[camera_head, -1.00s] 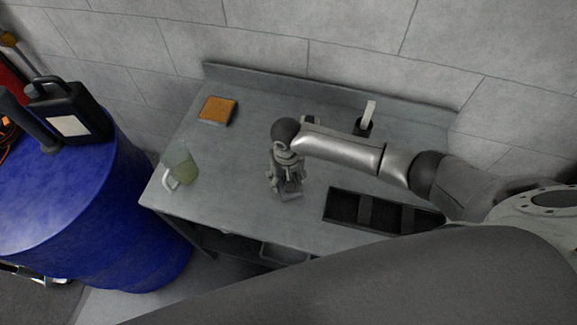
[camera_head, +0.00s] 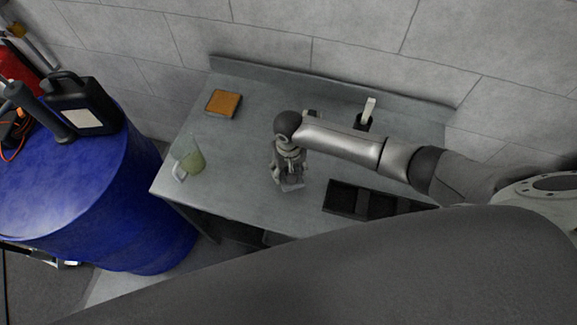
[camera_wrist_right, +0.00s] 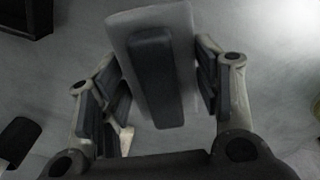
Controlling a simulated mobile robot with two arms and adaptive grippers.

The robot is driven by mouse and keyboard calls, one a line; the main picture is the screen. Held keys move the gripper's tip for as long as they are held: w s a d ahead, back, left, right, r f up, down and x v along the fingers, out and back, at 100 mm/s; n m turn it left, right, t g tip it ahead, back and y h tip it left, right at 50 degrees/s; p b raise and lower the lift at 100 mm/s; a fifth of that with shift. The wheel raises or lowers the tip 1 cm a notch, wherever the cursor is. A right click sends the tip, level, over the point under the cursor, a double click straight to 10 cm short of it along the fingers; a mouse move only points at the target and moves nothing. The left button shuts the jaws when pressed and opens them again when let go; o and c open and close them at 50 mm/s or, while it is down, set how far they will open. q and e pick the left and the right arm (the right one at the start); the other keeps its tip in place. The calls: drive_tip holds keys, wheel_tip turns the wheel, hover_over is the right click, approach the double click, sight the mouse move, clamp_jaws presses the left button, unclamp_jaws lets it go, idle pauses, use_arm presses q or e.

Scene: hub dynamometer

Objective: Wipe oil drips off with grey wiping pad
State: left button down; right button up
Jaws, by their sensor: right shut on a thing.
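My right gripper (camera_head: 289,178) is over the middle of the grey metal bench and is shut on the grey wiping pad (camera_head: 291,186). In the right wrist view, the pad is a pale grey slab (camera_wrist_right: 180,35) with a dark raised grip block (camera_wrist_right: 155,80), and the fingers of my right gripper (camera_wrist_right: 160,85) flank it. The pad is low at the bench top (camera_head: 240,190); I cannot tell whether it touches. I cannot make out oil drips in either view; the pad and arm hide part of the top. My left gripper is not in view.
A jug of greenish liquid (camera_head: 193,162) stands at the bench's left edge. An orange-brown sponge-like block (camera_head: 223,102) lies at the back left. A black divided tray (camera_head: 347,199) is at the right, partly covered. A white-handled item (camera_head: 369,108) stands behind my arm. A blue drum (camera_head: 90,200) is left.

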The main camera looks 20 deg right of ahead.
drive_tip(key=shift+w+r, duration=0.1)
drive_tip(key=shift+r, duration=1)
drive_tip(key=shift+r, duration=0.1)
drive_tip(key=shift+r, duration=1.45)
